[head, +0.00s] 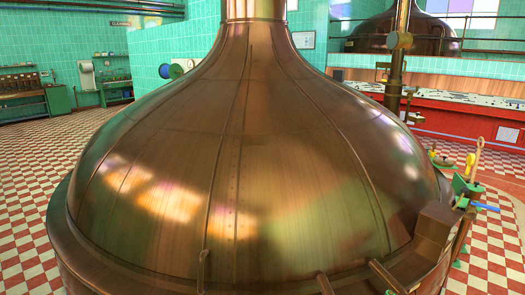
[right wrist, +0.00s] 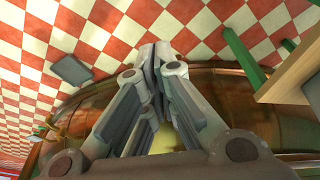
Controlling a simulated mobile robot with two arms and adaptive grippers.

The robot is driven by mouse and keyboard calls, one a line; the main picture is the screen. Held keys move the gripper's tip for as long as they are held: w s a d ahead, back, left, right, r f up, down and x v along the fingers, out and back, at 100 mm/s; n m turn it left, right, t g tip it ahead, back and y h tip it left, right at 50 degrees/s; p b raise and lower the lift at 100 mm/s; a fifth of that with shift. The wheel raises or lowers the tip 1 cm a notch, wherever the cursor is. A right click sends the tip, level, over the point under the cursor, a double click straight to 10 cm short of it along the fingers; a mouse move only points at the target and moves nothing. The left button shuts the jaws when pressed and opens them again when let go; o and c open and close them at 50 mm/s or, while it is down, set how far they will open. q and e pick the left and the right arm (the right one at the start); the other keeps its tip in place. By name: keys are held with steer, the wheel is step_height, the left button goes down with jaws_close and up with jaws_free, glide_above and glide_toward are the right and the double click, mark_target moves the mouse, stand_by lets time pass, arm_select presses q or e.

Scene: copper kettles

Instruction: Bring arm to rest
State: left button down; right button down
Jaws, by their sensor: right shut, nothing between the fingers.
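My right gripper (right wrist: 158,60) shows in the right wrist view with its two fingers together and nothing between them. Beyond its fingers are a curved copper surface and red-and-white checkered floor. I cannot tell whether the gripper touches anything. The right gripper cannot be made out in the head view. My left gripper does not show in either view.
A large copper kettle (head: 250,150) fills the middle of the head view. A red-fronted counter (head: 462,120) stands at right. Checkered floor (head: 35,160) lies open at left. The right wrist view shows a wooden board (right wrist: 288,75) and a dark flat object (right wrist: 71,69).

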steer(key=s+d+f+g, duration=0.1)
steer(key=s+d+f, duration=0.2)
steer(key=s+f, duration=1.5)
steer(key=shift+f, duration=0.55)
steer(key=shift+d, duration=0.1)
